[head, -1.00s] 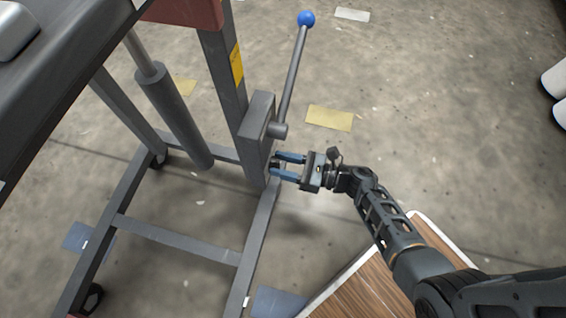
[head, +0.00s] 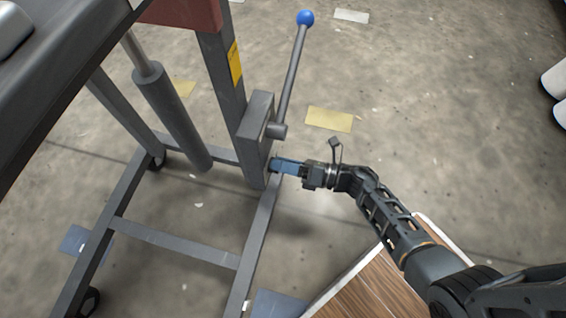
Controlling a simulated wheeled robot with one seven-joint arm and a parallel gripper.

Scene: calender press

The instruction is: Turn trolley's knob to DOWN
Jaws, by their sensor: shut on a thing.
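The trolley (head: 228,105) is a dark grey frame on casters at the left. A grey box (head: 258,115) is fixed to its upright and carries a lever with a blue ball end (head: 305,18). My gripper (head: 274,164) is at the lower part of this box, below the lever's pivot. Its blue fingers are shut on the knob, which they hide almost wholly. The fingers appear edge-on, one over the other. No DOWN marking can be read.
A wooden-topped surface with a white edge (head: 428,222) lies under my arm at the lower right. The lever (head: 292,80) rises close above my gripper. A grey cylinder (head: 178,120) slants inside the trolley frame. Open floor (head: 430,110) lies to the right.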

